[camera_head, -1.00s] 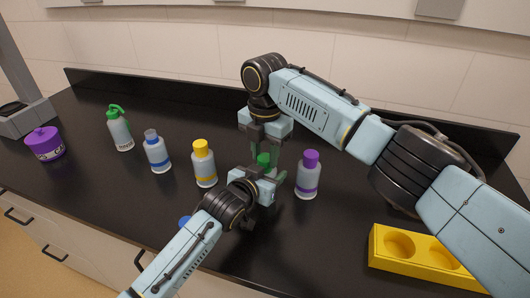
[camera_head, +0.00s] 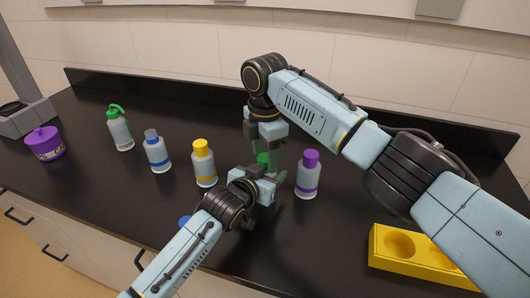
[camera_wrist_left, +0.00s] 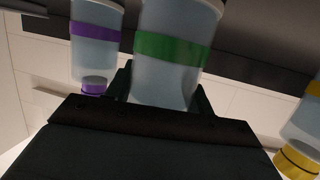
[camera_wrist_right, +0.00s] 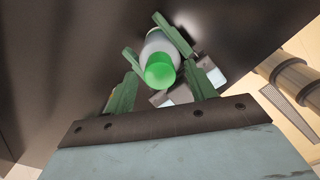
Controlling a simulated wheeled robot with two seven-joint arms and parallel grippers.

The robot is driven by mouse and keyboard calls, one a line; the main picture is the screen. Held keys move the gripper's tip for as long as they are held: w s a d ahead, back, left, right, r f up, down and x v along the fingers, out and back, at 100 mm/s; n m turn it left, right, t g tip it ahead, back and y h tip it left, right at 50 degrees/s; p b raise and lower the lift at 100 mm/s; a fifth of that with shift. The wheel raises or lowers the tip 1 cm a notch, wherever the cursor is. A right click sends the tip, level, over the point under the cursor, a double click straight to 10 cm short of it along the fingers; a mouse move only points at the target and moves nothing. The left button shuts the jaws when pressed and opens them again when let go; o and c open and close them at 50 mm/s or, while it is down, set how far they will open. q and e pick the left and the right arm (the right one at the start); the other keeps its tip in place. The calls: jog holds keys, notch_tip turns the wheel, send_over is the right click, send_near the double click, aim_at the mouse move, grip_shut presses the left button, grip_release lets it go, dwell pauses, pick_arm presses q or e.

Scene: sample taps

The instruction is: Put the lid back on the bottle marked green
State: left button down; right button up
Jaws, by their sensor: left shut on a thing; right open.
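The bottle with the green band (camera_wrist_left: 172,48) is upright, with my left gripper (camera_wrist_left: 162,100) shut around it. In the head view the left gripper (camera_head: 270,180) comes in low from the left. A green lid (camera_wrist_right: 160,72) sits on top of this bottle; it also shows in the head view (camera_head: 263,160). How tightly it is seated cannot be told. My right gripper (camera_head: 262,137) points down over the bottle. Its jaws (camera_wrist_right: 167,84) are open, one finger on each side of the lid, with gaps visible.
A purple-capped bottle (camera_head: 308,175) stands close on the right, a yellow-capped one (camera_head: 204,163) on the left. Beyond are a blue-banded bottle (camera_head: 157,152), a green spray bottle (camera_head: 120,130) and a purple pot (camera_head: 45,144). A blue piece (camera_head: 185,220) lies near my left arm. A yellow holder (camera_head: 415,255) is at right.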

jog(key=shift+r, duration=2.3)
jog(key=shift+c, duration=0.2)
jog(key=r+n, duration=0.1)
jog(key=n, duration=0.1)
jog(key=r+n, duration=0.1)
jog(key=n, duration=0.2)
jog(key=r+n, duration=0.1)
jog(key=n, duration=0.2)
jog(key=shift+r, duration=0.25)
jog(key=shift+f, duration=0.1)
jog(key=shift+f, duration=3.95)
jog(key=shift+c, duration=0.3)
